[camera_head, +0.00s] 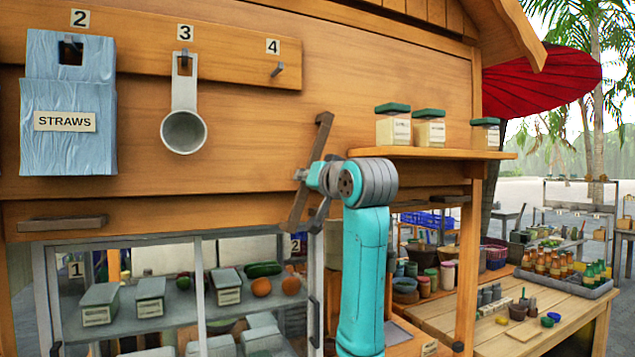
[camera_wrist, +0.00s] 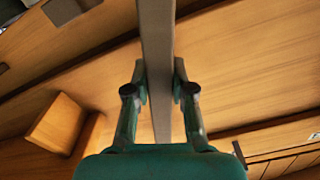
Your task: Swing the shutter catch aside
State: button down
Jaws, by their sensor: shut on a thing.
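The shutter catch (camera_head: 322,137) is a long dark grey bar on the wooden shutter front, right of hook 4. It stands tilted, its top leaning right and its lower end reaching over the bottom rail. My gripper (camera_head: 305,178) is at the bar's middle, partly hidden by my teal wrist. In the wrist view the bar (camera_wrist: 157,40) runs between both fingers of my gripper (camera_wrist: 159,80), which is shut on it. The catch's pivot cannot be made out.
A shelf (camera_head: 460,153) with several jars juts out just right of my wrist. A blue straws box (camera_head: 68,150) and a grey scoop (camera_head: 184,130) hang at left. A glass display case (camera_head: 203,300) lies below. A cluttered table (camera_head: 575,310) stands at right.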

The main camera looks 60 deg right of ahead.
jog(key=shift+w+a+r+m, duration=0.25)
jog(key=shift+a+m, duration=0.2)
jog(key=shift+m, duration=0.05)
jog(key=c, duration=1)
grip_release()
jog(key=shift+o, duration=0.2)
jog(key=v, duration=1.2)
jog(key=shift+w+f, duration=0.1)
